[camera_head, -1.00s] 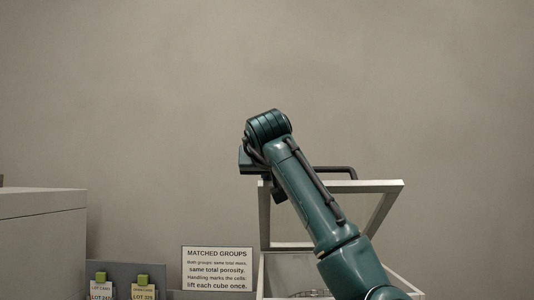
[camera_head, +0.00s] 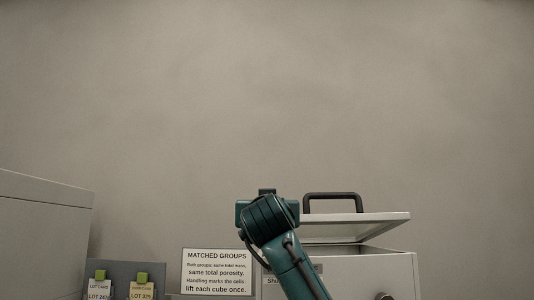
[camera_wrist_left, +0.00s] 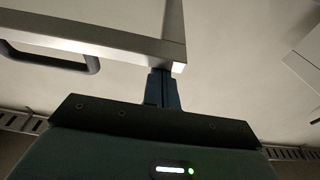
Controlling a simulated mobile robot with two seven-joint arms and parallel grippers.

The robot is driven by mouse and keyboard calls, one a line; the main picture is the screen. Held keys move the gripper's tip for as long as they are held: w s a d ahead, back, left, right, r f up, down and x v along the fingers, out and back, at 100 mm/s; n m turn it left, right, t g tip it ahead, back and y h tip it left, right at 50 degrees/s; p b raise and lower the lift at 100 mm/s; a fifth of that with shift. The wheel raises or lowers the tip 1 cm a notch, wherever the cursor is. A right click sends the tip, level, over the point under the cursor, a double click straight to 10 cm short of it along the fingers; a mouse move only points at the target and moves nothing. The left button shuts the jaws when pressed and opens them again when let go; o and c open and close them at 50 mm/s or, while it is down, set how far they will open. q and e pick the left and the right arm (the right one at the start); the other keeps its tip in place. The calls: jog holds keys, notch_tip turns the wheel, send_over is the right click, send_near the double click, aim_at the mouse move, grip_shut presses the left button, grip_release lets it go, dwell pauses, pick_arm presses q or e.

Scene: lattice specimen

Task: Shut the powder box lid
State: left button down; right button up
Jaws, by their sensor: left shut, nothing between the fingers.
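The powder box (camera_head: 345,266) is a pale box at the lower right of the head view. Its framed lid (camera_head: 372,220) is partly open, tilted above the box with a gap under it. A dark bar handle (camera_head: 332,196) stands on the lid. In the left wrist view, the lid's frame (camera_wrist_left: 110,38) and handle (camera_wrist_left: 50,57) show at the upper left. My left gripper (camera_wrist_left: 162,75) is shut and empty, with its tips at the lid frame's corner; I cannot tell whether they touch. In the head view my arm hides the fingertips. My right gripper is not in view.
A sign headed "MATCHED GROUPS" (camera_head: 216,271) stands left of the box. A grey rack with two labelled lot tags (camera_head: 142,291) is further left. A large grey cabinet (camera_head: 40,225) fills the left edge. A plain wall is behind.

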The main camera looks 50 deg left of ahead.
pick_arm(q)
notch_tip(320, 180, down, 8)
jog(key=t+y+b, duration=0.1)
jog(key=y+b, duration=0.1)
jog(key=b, duration=0.5)
jog(key=shift+s+d+t, duration=0.3)
jog(key=shift+s+d, duration=0.05)
jog(key=shift+d, duration=0.1)
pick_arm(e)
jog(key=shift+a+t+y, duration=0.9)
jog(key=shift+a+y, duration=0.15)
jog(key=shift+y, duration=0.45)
